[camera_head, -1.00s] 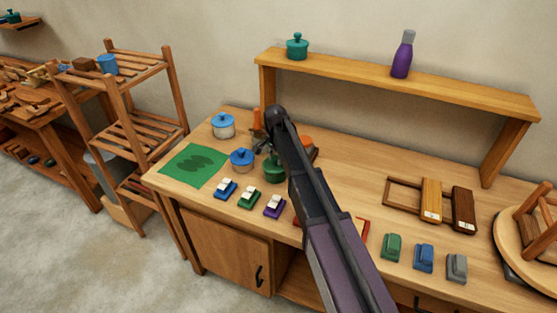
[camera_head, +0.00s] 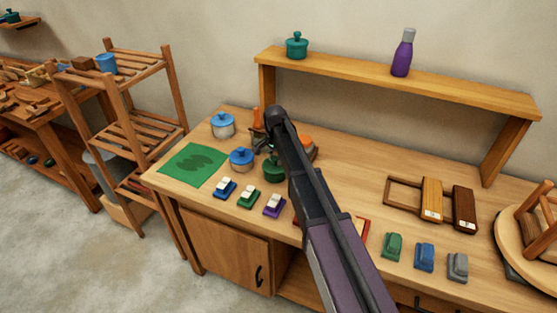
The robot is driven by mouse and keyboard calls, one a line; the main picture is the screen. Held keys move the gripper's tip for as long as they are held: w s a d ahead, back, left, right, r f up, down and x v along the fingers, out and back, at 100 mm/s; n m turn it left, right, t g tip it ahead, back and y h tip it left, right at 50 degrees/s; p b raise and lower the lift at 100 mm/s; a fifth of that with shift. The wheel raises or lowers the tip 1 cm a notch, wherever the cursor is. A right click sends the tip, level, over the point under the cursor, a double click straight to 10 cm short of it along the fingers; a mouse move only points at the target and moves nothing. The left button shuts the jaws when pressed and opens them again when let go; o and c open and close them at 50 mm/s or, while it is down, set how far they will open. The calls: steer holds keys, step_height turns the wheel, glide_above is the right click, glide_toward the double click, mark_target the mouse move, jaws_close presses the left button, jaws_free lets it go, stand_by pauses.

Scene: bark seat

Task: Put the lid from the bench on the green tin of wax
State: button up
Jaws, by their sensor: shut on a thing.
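The dark green tin (camera_head: 273,171) stands on the bench (camera_head: 340,190), just left of my forearm. My gripper (camera_head: 266,148) is at the tin's top, pointing down, and is mostly hidden behind my own arm. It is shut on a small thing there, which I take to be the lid. The lid's outline is too small and dark to separate from the tin, so I cannot tell whether it touches the rim or is level. No other loose lid shows on the open bench.
A blue tin (camera_head: 241,158) stands close left, with a white tin with a blue lid (camera_head: 223,125) behind. An orange-topped thing (camera_head: 304,143) is partly hidden behind my arm. Several brushes (camera_head: 248,197) lie in front. A green mat (camera_head: 193,165) lies left.

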steer(key=shift+f, duration=0.25)
steer(key=o, duration=1.1)
steer(key=shift+o, duration=1.4)
steer(key=shift+w, duration=0.1)
steer(key=shift+w+r, duration=0.1)
steer(key=shift+r, duration=0.1)
steer(key=shift+r+p, duration=3.3)
steer(key=shift+r, duration=0.05)
